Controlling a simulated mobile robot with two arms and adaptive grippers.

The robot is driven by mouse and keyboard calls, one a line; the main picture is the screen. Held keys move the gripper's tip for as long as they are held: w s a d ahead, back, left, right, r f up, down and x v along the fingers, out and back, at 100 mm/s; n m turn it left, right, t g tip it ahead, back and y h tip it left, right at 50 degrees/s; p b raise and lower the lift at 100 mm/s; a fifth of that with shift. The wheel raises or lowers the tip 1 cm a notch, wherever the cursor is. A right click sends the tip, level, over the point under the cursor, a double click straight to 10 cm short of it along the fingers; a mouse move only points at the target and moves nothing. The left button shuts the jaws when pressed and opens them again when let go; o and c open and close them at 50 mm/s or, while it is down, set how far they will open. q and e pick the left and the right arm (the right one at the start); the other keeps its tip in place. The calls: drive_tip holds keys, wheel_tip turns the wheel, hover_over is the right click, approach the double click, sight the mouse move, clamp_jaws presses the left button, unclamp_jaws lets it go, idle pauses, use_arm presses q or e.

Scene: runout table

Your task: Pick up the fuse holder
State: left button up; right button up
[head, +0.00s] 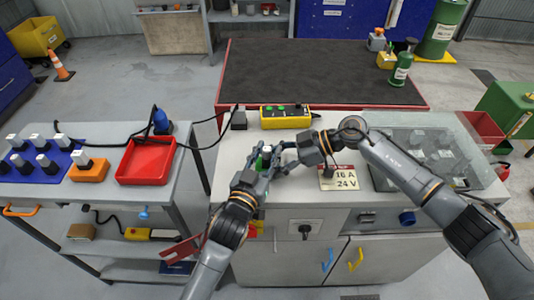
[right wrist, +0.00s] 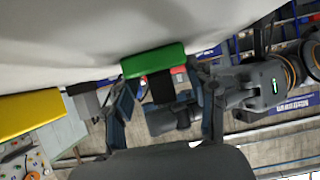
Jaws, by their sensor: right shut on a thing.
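The fuse holder (right wrist: 153,61) shows in the right wrist view as a green block with a dark lower part, between the fingers of my right gripper (right wrist: 162,105). In the head view my right gripper (head: 277,165) reaches in from the right over the grey console and is shut on it. Only a small green and white patch (head: 266,151) shows there among the fingers. My left gripper (head: 262,165) is close beside it, coming up from the lower left. Its fingers overlap the right ones, so its opening and any contact are unclear.
A yellow box with green buttons (head: 285,117) stands at the console's back edge. A 16 A 24 V plate (head: 340,178) and a clear cover (head: 425,145) lie to the right. A red tray (head: 146,161) sits on the left bench. A dark-topped table (head: 320,70) is behind.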

sight(267, 148)
use_arm(q)
drive_tip(key=shift+w, duration=0.1)
clamp_jaws()
wheel_tip(267, 148, up, 10)
drive_tip(key=shift+r, duration=0.1)
idle(0.5)
use_arm(e)
drive_tip(key=o, duration=0.9)
drive_tip(key=shift+o, duration=0.2)
drive_tip(key=shift+d, duration=0.1)
